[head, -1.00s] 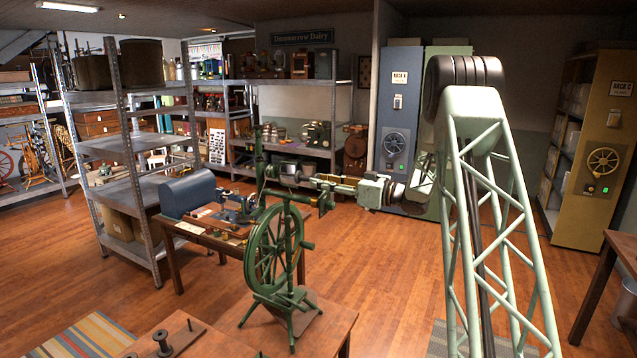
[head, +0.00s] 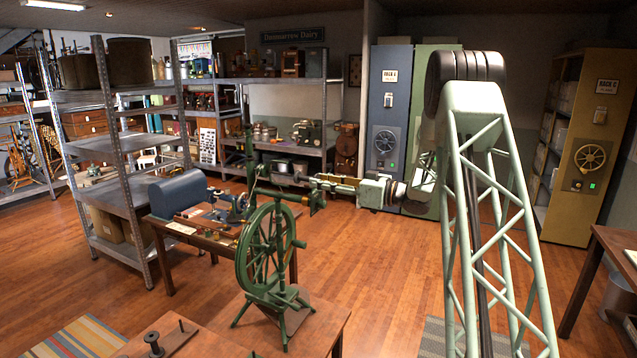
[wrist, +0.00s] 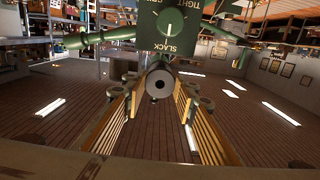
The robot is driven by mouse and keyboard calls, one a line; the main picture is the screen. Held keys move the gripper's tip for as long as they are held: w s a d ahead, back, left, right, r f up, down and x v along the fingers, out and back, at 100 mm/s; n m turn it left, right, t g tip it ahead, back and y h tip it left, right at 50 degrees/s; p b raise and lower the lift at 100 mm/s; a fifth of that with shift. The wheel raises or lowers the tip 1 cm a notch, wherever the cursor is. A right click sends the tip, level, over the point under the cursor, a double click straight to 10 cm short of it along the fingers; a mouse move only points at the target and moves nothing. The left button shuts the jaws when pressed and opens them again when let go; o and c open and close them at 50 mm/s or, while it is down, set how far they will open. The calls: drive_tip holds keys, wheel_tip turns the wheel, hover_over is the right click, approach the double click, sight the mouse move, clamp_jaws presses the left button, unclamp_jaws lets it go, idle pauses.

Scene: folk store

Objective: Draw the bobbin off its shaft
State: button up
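The green spinning wheel (head: 268,252) stands on a small wooden table in the head view, with a thin rod assembly across its top. My gripper (head: 322,183) reaches in from the right at the height of this assembly. The bobbin's length and shaft behind this end are mostly hidden.
A green block with a SLACK/TIGHT dial (wrist: 170,24) sits just beyond the bobbin end. A green bar (wrist: 95,38) runs to its left. A wooden board with pegs (head: 160,343) lies in front.

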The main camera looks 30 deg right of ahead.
drive_tip(key=shift+v, duration=0.85)
